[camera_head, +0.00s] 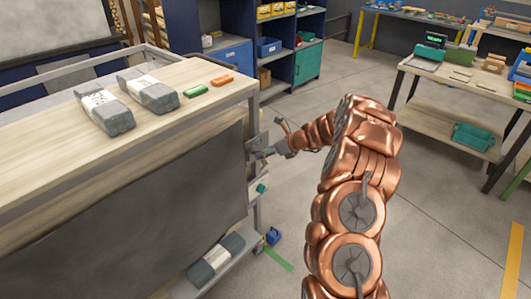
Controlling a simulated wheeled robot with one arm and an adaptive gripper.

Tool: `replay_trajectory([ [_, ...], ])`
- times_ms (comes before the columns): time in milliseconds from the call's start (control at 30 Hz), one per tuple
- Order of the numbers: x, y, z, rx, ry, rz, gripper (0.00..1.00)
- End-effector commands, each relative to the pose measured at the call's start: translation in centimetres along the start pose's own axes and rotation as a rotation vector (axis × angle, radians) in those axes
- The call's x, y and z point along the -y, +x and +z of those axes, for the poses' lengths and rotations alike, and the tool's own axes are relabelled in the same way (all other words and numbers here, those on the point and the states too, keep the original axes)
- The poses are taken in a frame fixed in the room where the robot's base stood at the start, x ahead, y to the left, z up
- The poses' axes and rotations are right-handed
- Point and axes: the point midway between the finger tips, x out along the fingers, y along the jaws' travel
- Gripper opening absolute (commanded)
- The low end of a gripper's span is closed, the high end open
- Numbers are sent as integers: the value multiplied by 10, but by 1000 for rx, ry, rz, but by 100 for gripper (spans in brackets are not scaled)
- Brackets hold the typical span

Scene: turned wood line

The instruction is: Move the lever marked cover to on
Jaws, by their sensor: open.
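My gripper (268,152) is small in the head view, at the end of my copper-coloured arm. It is beside the right end of the wooden-topped bench (60,155). It is open. A small grey plate (251,145) is fixed on that end of the bench, close to my fingers. I cannot tell whether the fingers touch it. The lever marked cover cannot be made out, and no marking is readable. A small teal part (261,188) shows on the bench's end post, below my gripper.
Two wrapped grey bundles (104,112) (148,91), a green block (195,91) and an orange block (222,81) lie on the bench top. Another bundle (216,258) lies low down. A blue object (273,236) is on the floor. A worktable (450,75) stands right; the floor between is mostly clear.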

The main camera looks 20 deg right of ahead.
Motion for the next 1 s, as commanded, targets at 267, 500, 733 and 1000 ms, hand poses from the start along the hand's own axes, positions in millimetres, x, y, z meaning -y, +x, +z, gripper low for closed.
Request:
replay_trajectory([
  [267,1,-15,1,2,0,-3,59],
  [500,1,-60,1,3,0,-2,59],
  [733,1,-99,0,0,0,-3,59],
  [1000,-1,-118,0,0,-1,1,59],
])
